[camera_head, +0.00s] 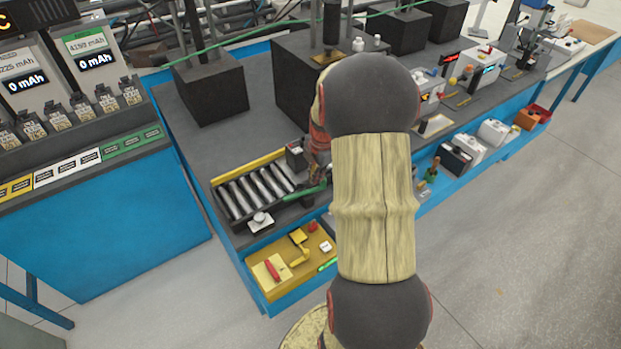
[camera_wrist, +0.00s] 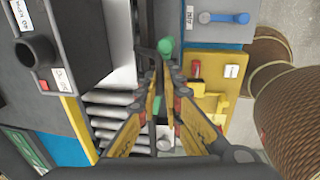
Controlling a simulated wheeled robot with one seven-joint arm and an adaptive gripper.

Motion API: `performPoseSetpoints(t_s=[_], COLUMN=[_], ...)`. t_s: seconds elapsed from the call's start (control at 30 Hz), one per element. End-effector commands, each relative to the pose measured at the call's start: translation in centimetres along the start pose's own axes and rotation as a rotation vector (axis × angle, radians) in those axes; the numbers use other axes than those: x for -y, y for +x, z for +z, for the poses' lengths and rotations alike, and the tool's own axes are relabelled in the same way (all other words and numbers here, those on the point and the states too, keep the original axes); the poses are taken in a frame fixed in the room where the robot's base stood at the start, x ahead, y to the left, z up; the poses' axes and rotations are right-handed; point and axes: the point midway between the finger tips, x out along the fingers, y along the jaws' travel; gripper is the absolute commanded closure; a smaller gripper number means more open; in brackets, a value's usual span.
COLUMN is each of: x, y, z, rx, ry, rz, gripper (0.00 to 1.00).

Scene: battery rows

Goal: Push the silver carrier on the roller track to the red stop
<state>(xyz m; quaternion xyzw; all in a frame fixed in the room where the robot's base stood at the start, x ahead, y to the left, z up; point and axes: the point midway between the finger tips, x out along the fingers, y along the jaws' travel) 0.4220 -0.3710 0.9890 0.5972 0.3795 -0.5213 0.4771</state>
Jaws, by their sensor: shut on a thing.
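The roller track (camera_head: 220,203) has silver rollers and a yellow rail on its far side. In the wrist view its rollers (camera_wrist: 105,112) lie left of my fingers. A pale silver plate (camera_wrist: 118,45) lies beyond them at the top and looks like the carrier, though I cannot tell for sure. My gripper (camera_wrist: 162,75) is shut, its fingertips at a green stick (camera_wrist: 165,46), which seems held. The green stick also shows in the head view (camera_head: 303,193), across the track's near right side. My arm hides part of this area. I cannot make out the red stop.
A yellow tray (camera_head: 263,250) with small parts lies in front. A dark labelled box (camera_wrist: 70,45) stands left of the fingers. Dark blocks (camera_head: 210,90) stand behind.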

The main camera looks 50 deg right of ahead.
Motion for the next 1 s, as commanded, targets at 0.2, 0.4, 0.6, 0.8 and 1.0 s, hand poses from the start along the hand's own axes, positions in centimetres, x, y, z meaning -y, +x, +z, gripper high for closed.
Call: performPoseSetpoints(t_s=[0.2, 0.4, 0.6, 0.8, 1.0], x=[-0.11, -0.1, -0.06, -0.04, -0.1], y=[-0.1, -0.08, -0.05, -0.04, -0.97], z=[0.37, 0.34, 0.23, 0.18, 0.21], rx=[0.007, 0.006, 0.004, 0.004, 0.004], ry=[0.0, 0.001, 0.0, 0.0, 0.0], rz=[0.005, 0.005, 0.003, 0.002, 0.004], gripper=[1.0, 0.83, 0.73, 0.73, 0.73])
